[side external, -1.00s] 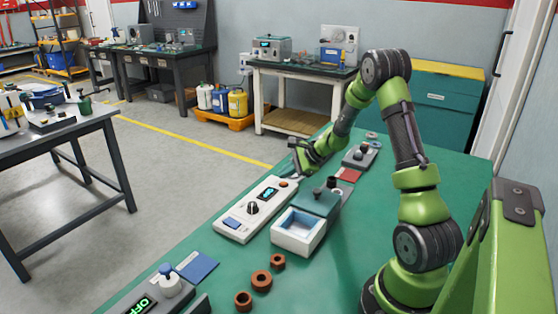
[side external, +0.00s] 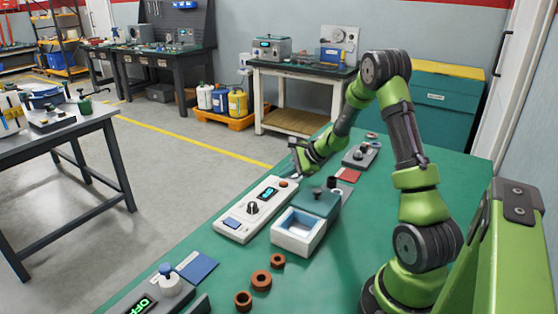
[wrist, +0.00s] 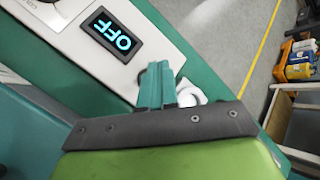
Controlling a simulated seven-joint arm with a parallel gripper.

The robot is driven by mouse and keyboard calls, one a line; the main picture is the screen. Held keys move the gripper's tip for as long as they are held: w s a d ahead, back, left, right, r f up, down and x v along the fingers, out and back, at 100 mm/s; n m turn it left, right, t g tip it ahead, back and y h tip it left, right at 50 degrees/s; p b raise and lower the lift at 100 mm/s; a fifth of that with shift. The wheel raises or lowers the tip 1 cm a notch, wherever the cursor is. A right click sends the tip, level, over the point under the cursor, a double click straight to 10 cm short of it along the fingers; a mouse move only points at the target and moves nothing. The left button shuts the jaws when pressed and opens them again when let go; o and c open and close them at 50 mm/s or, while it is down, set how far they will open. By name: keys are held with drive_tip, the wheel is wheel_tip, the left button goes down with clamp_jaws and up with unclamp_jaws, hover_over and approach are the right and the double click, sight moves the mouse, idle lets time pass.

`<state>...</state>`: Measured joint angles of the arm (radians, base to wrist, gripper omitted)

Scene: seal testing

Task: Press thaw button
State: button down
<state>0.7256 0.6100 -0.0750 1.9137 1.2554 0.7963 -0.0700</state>
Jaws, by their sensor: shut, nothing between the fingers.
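A long white control unit (side external: 247,211) lies on the green bench, with a dark knob (side external: 252,208), a blue rectangular button (side external: 231,222), a lit display (side external: 268,194) and a small orange-brown button (side external: 283,184) at its far end. I cannot read which button is marked thaw. My gripper (side external: 298,176) is shut and empty at the far end of the unit, close to the orange-brown button. In the wrist view the display (wrist: 114,36) reads OFF, and my teal fingers (wrist: 156,82) are together beside it. That end's button is not clearly visible there.
Brown rings (side external: 262,280), a blue pad (side external: 197,266) and another control box (side external: 150,299) are nearer. A small grey device (side external: 361,155) stands beyond the gripper.

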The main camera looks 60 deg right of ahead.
sight(286, 183)
drive_tip(key=shift+f, duration=0.2)
drive_tip(key=shift+f, duration=0.25)
drive_tip(key=shift+f, duration=0.4)
idle(0.5)
drive_tip(key=shift+r, duration=0.85)
drive_tip(key=shift+r, duration=2.5)
